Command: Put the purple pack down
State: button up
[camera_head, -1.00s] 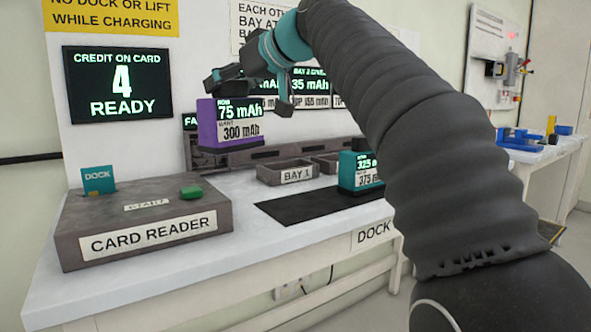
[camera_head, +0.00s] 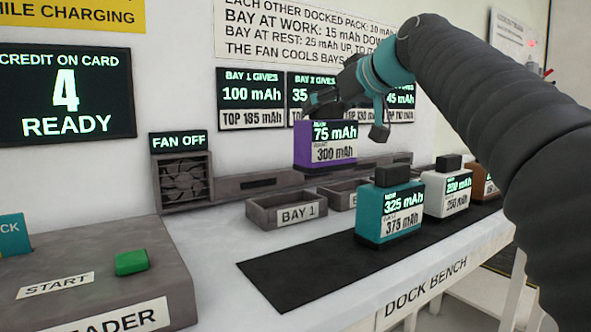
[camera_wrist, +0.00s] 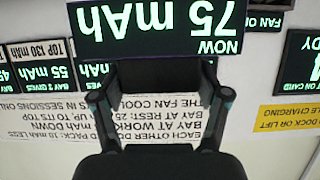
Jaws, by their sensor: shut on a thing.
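The purple pack (camera_head: 315,155) hangs in the air in the head view, above the bays at the back of the bench. Its face reads NOW 75 mAh and WANT 300 mAh. My gripper (camera_head: 345,108) is shut on the top of the pack. In the wrist view the pack's display (camera_wrist: 155,28) shows upside down beyond my gripper (camera_wrist: 158,95). The pack is upright and touches neither bench nor bays.
Bay 1 (camera_head: 287,217) looks empty; another bay (camera_head: 340,195) is beside it. A teal pack (camera_head: 390,212), a white pack (camera_head: 448,193) and a brown pack (camera_head: 483,182) stand on the black mat (camera_head: 290,275), whose left end is bare. The card reader (camera_head: 95,285) stands left.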

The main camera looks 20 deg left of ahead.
aim_at(314, 137)
jog(key=a+f+b, duration=0.2)
jog(key=a+f, duration=0.6)
jog(key=f, duration=0.1)
jog(key=shift+a+b, duration=0.15)
jog(key=shift+b, duration=0.15)
jog(key=shift+w, duration=0.1)
jog(key=shift+f, duration=0.15)
jog(key=o, duration=1.8)
jog(key=v, duration=1.2)
